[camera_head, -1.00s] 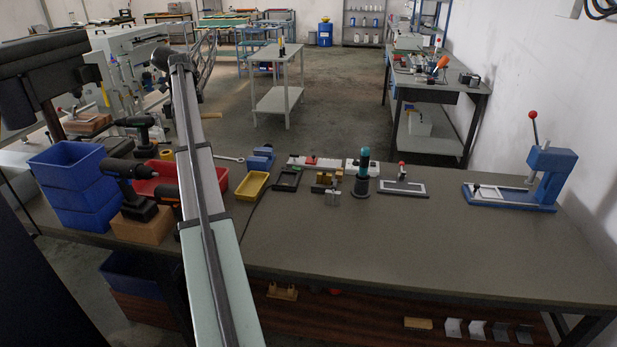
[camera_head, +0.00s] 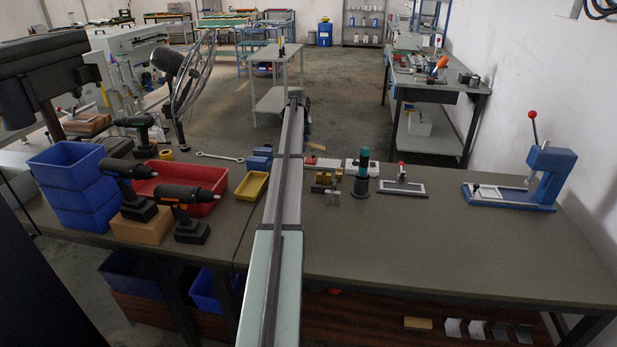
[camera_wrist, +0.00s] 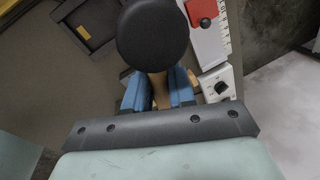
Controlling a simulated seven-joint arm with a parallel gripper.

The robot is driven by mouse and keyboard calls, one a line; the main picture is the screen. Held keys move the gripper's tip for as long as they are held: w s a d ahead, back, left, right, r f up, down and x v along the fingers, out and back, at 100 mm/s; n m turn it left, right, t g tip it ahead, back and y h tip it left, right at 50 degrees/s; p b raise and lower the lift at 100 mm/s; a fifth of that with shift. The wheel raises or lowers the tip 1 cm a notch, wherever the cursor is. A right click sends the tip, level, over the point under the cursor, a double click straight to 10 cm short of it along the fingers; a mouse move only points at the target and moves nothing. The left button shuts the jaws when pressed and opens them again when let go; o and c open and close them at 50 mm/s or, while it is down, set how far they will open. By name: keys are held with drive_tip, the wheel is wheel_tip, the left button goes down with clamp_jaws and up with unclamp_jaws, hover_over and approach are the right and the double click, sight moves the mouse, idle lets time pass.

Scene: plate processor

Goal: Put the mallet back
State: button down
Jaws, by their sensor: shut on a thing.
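The mallet shows in the wrist view with its round black head (camera_wrist: 152,35) and a tan handle. My gripper (camera_wrist: 159,90) has its two blue fingers shut on that handle, just below the head. In the head view my arm reaches away over the bench and hides most of the gripper. Only the tan end of the mallet's handle (camera_head: 316,148) sticks out to the right of the arm, above the back of the bench. No empty mallet holder can be made out for certain.
Cordless drills (camera_head: 180,210) stand left. The bench's front right is clear.

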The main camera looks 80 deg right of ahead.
sight(316, 147)
drive_tip(key=shift+m, duration=0.5)
drive_tip(key=s, duration=0.2)
drive_tip(key=s+f, duration=0.2)
drive_tip(key=s, duration=0.1)
drive_tip(key=shift+s+d, duration=0.35)
drive_tip(key=shift+a+x, duration=0.3)
drive_tip(key=shift+x, duration=1.4)
drive_tip(key=shift+a+x, duration=0.35)
drive_tip(key=shift+x, duration=1.3)
drive_tip(key=shift+a+x, duration=0.3)
drive_tip(key=shift+x, duration=1.4)
drive_tip(key=shift+f, duration=0.55)
drive_tip(key=c, duration=1.2)
unclamp_jaws()
drive_tip(key=shift+r, duration=0.1)
drive_tip(key=v, duration=1.2)
drive_tip(key=shift+d+r, duration=0.1)
drive_tip(key=shift+r, duration=0.15)
